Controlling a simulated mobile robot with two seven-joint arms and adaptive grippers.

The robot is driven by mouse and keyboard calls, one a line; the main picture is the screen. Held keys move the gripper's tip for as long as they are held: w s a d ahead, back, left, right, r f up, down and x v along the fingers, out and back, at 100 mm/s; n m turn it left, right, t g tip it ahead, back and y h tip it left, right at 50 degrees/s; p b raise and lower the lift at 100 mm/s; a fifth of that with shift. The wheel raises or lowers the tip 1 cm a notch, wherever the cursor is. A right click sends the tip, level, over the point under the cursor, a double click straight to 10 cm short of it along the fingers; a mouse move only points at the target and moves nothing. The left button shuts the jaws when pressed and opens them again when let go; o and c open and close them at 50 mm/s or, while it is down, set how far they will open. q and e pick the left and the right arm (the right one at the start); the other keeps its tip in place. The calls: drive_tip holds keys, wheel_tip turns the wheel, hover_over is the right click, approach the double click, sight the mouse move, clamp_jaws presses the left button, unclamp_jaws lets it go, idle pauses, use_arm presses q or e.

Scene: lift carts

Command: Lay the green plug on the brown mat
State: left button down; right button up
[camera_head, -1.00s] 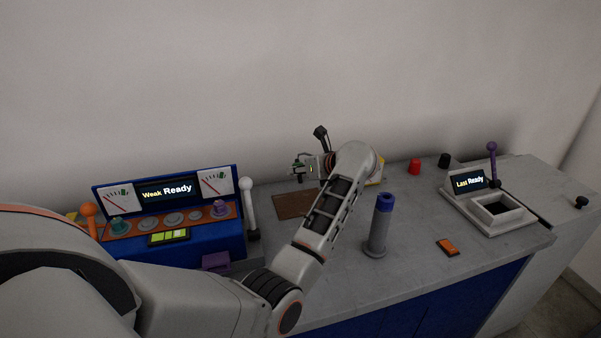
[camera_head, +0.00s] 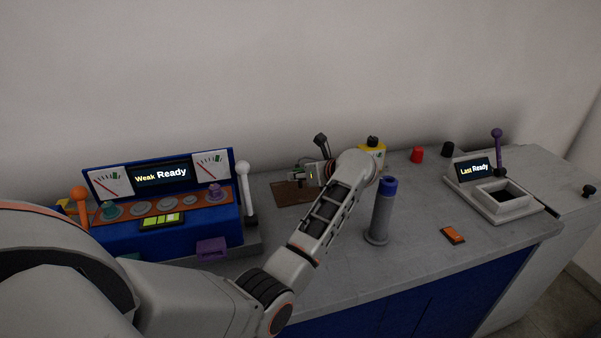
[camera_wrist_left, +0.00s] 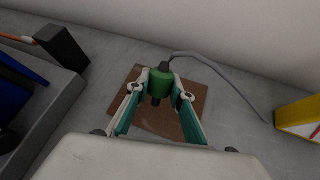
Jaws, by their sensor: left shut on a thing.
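The green plug (camera_wrist_left: 160,84) is held between the fingers of my left gripper (camera_wrist_left: 162,96) in the left wrist view, its dark end pointing toward the mat. A grey cable runs from its top to the right. The brown mat (camera_wrist_left: 195,82) lies behind and under the plug in that view. In the head view my left gripper (camera_head: 303,175) is over the brown mat (camera_head: 290,197), and the plug is mostly hidden by the gripper. I cannot tell whether the plug touches the mat. My right gripper is in neither view.
A blue console (camera_head: 185,236) with levers and dials stands left of the mat. A yellow box (camera_head: 372,150) is behind my wrist. A grey post with blue top (camera_head: 381,212), an orange switch (camera_head: 453,235) and a white socket unit (camera_head: 506,207) are on the right.

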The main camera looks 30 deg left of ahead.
use_arm(q)
drive_tip(key=shift+f, duration=0.55)
drive_tip(key=shift+f+b, duration=0.15)
drive_tip(key=shift+b, duration=0.15)
drive_tip(key=shift+f, duration=0.15)
drive_tip(key=shift+f, duration=0.1)
drive_tip(key=c, duration=1.7)
unclamp_jaws()
wheel_tip(320, 180, up, 10)
